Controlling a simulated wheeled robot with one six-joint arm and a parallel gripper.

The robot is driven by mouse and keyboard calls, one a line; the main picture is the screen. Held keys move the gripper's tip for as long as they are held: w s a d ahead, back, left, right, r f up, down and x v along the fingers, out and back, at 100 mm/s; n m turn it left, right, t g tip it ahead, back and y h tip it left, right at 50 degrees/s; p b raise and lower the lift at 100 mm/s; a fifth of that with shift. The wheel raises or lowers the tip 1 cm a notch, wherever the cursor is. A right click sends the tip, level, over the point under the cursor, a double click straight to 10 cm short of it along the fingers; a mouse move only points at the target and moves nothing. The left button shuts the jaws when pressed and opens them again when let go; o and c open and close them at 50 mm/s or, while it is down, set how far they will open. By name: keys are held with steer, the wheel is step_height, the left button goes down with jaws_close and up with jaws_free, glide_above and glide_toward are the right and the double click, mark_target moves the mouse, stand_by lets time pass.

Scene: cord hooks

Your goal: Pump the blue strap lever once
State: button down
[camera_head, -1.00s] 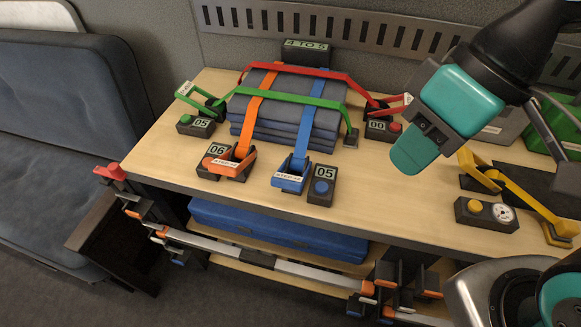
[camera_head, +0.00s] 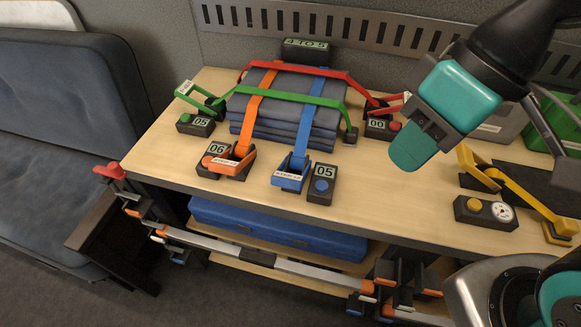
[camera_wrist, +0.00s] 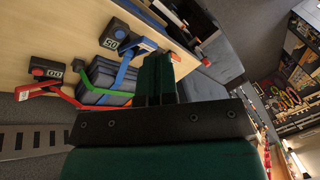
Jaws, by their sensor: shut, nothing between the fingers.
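The blue strap (camera_head: 304,125) runs over a stack of grey pads (camera_head: 283,110) to its blue lever (camera_head: 290,177) at the table's front. A box with a blue button and the display 05 (camera_head: 322,185) stands just right of the lever. The blue strap also shows in the wrist view (camera_wrist: 127,68), with its box (camera_wrist: 115,38) beside it. My gripper (camera_head: 408,153) is shut and empty, raised above the table to the right of the pads, apart from the blue lever. In the wrist view its fingers (camera_wrist: 160,80) are together.
Orange (camera_head: 233,160), green (camera_head: 290,97) and red (camera_head: 300,69) straps also cross the pads, with their own levers and boxes. A display reading 4 TO 5 (camera_head: 306,44) stands behind. A yellow lever (camera_head: 505,190) and gauge box (camera_head: 486,212) are at right. Bare tabletop (camera_head: 390,205) lies between.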

steer(key=w+a+r+n+g, duration=0.1)
steer(key=w+a+n+g, duration=0.15)
steer(key=w, duration=0.55)
steer(key=n+g+h+p, duration=0.1)
steer(key=n+p, duration=0.1)
glide_above(289, 176)
steer(key=w+d, duration=0.2)
steer(key=d, duration=0.3)
step_height(289, 176, down, 4)
steer(key=w+a+f+n+g+h, duration=0.1)
steer(key=w+a+f+n, duration=0.1)
steer(key=w+f, duration=0.3)
steer(key=shift+a+f+g, duration=0.2)
steer(key=shift+f+g, duration=0.15)
steer(key=shift+f, duration=0.2)
steer(key=p+x, duration=0.2)
steer(key=x, duration=1.2)
steer(key=shift+d, duration=0.15)
